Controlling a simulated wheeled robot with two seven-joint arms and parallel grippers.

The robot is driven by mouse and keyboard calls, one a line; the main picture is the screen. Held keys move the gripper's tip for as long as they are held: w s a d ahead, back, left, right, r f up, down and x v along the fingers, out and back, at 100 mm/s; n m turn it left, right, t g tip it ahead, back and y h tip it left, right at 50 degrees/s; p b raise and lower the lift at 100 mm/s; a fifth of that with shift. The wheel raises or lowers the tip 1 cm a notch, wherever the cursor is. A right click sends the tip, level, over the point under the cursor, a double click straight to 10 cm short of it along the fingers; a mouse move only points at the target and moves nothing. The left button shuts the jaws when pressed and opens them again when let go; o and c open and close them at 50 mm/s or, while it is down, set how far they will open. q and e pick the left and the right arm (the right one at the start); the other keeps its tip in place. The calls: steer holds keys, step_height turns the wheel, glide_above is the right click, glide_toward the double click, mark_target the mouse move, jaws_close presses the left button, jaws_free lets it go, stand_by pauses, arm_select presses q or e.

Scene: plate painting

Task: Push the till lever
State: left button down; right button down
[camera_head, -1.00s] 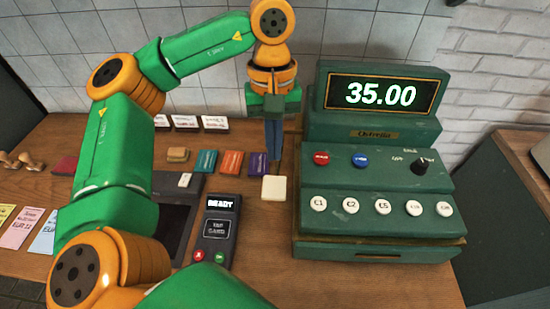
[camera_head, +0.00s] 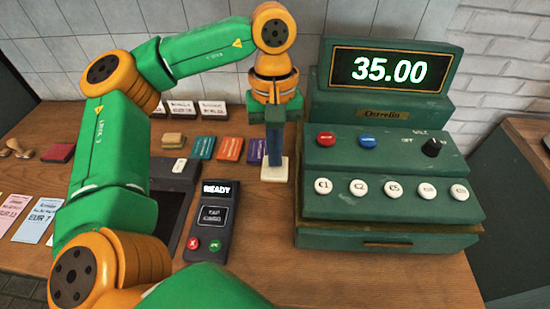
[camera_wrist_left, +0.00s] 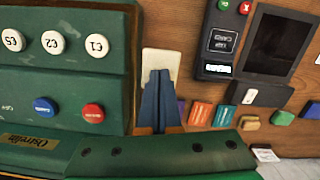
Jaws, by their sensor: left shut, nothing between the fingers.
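The green till (camera_head: 385,180) stands right of centre in the head view, its display reading 35.00. A flat cream-white piece (camera_head: 275,172) is beside its left side; I cannot tell whether this is the lever. It also shows in the left wrist view (camera_wrist_left: 163,60). A black knob (camera_head: 432,147) is on the till's upper right. My left gripper (camera_head: 275,163) points down, shut and empty, with its blue fingers over the cream-white piece and partly hiding it. In the left wrist view the fingertips (camera_wrist_left: 159,72) overlap it; contact cannot be told. My right gripper is not in view.
The till has red (camera_head: 326,138) and blue (camera_head: 368,141) buttons and a row of white ones. A card reader (camera_head: 212,220) showing READY lies left of it. Several small coloured items and price cards (camera_head: 42,216) are further left. The table front is clear.

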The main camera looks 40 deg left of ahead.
arm_select(q)
step_height(320, 180, down, 4)
steer(key=b, duration=0.3)
steer(key=shift+b, duration=0.4)
steer(key=shift+w+r+p, duration=0.1)
steer(key=shift+r+p, duration=0.25)
steer(key=shift+w+a+r+p, duration=0.55)
steer(key=shift+w+a+p, duration=0.2)
steer(key=shift+p, duration=0.15)
step_height(320, 180, up, 7)
steer(key=w+a, duration=0.1)
steer(key=shift+f+p, duration=0.2)
steer(key=shift+p, duration=0.2)
